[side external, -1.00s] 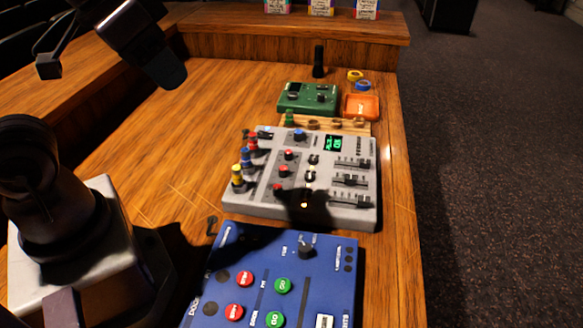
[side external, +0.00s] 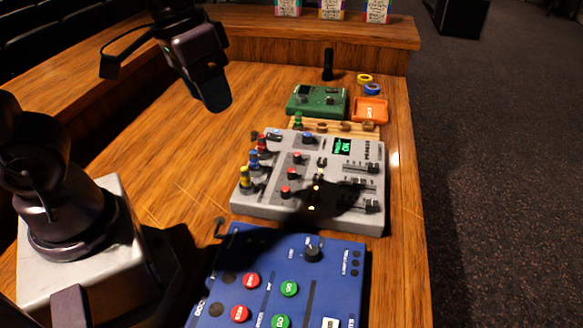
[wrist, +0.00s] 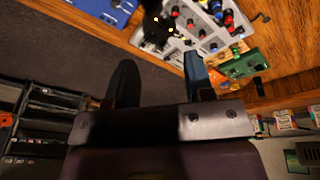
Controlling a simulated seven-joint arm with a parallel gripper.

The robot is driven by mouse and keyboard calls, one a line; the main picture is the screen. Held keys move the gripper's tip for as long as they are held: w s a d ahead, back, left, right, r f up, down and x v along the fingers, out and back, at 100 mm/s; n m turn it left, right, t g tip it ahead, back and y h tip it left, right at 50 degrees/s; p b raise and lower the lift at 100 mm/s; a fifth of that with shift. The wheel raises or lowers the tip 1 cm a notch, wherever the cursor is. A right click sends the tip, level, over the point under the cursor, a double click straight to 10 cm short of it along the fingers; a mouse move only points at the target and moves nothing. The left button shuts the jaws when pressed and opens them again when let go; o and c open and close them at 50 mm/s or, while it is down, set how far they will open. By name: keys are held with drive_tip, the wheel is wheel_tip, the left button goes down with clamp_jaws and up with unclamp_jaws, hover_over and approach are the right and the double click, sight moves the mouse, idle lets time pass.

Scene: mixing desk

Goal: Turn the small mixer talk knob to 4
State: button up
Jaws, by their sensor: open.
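A grey mixer (side external: 322,208) with several coloured knobs, sliders and a lit green display (side external: 343,147) lies in the middle of the desk. A smaller green box (side external: 318,101) with knobs lies behind it. The labels are too small for me to tell which knob is talk. My gripper (side external: 216,96) hangs in the air to the left of the green box in the side view, touching nothing. In the wrist view my gripper (wrist: 160,82) is open and empty. The grey mixer (wrist: 213,18) and the green box (wrist: 240,64) show beyond its fingers.
A blue panel (side external: 270,262) with red and green buttons and a black knob lies in front of the mixer. An orange tray (side external: 370,111), tape rolls (side external: 372,89) and an upright black object (side external: 328,64) stand behind. The wooden desk left of the mixer is mostly clear.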

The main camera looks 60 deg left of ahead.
drive_tip(key=w+a+f+n+g, duration=0.2)
drive_tip(key=w+f+n+g, duration=0.1)
drive_tip(key=w+f+n, duration=0.7)
drive_tip(key=n, duration=1.2)
approach(292, 170)
drive_tip(key=shift+t+y, duration=0.3)
drive_tip(key=shift+y, duration=0.1)
drive_tip(key=f, duration=0.9)
drive_tip(key=shift+s+d+f, duration=0.2)
drive_tip(key=shift+s+d, duration=0.1)
drive_tip(key=shift+d, duration=0.05)
drive_tip(key=shift+c, duration=0.2)
clamp_jaws()
